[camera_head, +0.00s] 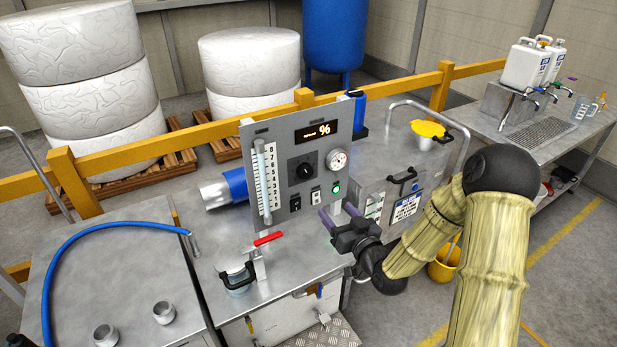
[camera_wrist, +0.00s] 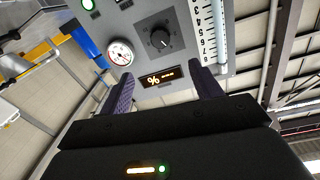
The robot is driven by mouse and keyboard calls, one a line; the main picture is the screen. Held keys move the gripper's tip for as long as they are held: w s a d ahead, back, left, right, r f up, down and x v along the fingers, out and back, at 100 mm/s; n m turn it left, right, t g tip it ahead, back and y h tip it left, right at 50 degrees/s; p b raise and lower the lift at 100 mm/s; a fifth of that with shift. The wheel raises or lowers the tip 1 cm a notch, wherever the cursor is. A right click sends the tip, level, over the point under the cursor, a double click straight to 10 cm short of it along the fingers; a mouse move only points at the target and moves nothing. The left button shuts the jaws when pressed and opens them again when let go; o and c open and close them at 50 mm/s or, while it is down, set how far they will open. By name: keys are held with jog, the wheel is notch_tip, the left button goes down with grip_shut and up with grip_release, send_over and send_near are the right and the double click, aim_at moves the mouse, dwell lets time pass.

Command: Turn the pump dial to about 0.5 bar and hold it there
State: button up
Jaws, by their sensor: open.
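The grey pump panel (camera_head: 283,190) stands upright on the steel bench. Its black round dial (camera_head: 303,171) sits mid-panel and also shows in the wrist view (camera_wrist: 160,39), which is turned upside down. A round white gauge (camera_head: 337,160) is beside the dial; its reading is too small to tell. The lit display (camera_head: 316,131) shows "%" and text too small to read. My gripper (camera_head: 336,213) is open, with purple fingers, in front of the panel's lower right. It is apart from the dial and holds nothing. Both fingers show in the wrist view (camera_wrist: 162,80).
A scaled tube (camera_head: 264,182) runs up the panel's left side. A green light (camera_head: 336,189) and switches (camera_head: 315,196) sit below the dial. A red-handled valve (camera_head: 268,239) stands on the bench in front. A yellow rail (camera_head: 220,114) runs behind.

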aim_at(307, 175)
jog(key=p+x, duration=0.5)
jog(key=x, duration=1.2)
jog(key=shift+w+a, duration=0.1)
jog(key=c, duration=1)
